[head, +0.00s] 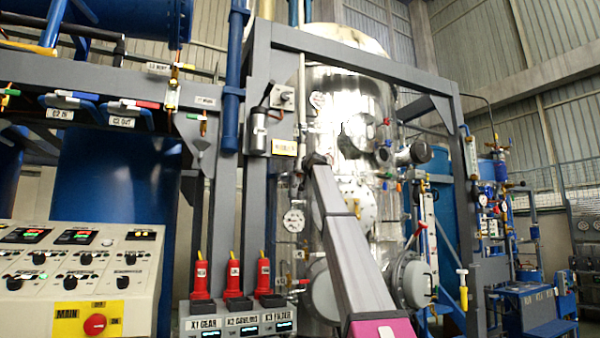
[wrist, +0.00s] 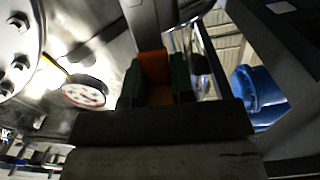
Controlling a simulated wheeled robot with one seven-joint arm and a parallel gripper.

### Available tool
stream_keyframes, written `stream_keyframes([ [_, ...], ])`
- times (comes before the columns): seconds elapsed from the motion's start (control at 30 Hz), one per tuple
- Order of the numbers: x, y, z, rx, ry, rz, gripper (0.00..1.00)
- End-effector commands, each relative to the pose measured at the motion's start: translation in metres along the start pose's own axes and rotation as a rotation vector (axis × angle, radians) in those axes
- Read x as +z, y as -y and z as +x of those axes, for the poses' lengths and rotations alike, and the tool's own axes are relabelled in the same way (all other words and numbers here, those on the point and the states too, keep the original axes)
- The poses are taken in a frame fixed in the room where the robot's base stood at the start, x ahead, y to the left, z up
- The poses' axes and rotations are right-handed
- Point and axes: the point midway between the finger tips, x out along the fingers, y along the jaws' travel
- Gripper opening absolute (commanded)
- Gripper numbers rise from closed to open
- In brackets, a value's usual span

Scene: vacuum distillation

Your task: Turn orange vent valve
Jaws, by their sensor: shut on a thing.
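The orange vent valve (wrist: 153,66) shows in the wrist view as an orange block between the two green fingers of my gripper (wrist: 156,84). The fingers are closed on it from both sides. Its lower part is in deep shadow, and a grey bar stands directly behind it. In the head view my arm reaches up to the front of the shiny steel vessel (head: 345,95). There the arm hides the valve, and I cannot make out the fingers.
A round gauge (wrist: 84,93) and a bolted flange (wrist: 20,45) lie left of my gripper in the wrist view. A blue pipe end (wrist: 262,88) is at right. A grey frame post (head: 258,200) and red-capped units (head: 234,275) stand left of my arm.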

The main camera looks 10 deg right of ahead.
Motion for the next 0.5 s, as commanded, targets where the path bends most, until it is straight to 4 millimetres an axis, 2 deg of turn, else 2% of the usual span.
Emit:
stream_keyframes([
  [0.27,0.0009,0.0001,0.0,0.0,0.002,0.0,0.0],
  [0.3,0.0009,0.0001,0.0,0.0,0.002,0.0,0.33],
  [0.33,0.0009,0.0001,0.0,0.0,0.002,0.0,0.43],
  [0.37,0.0009,0.0001,0.0,0.0,0.002,0.0,0.49],
  [0.5,0.0006,0.0001,0.0,0.0,0.001,0.001,0.49],
])
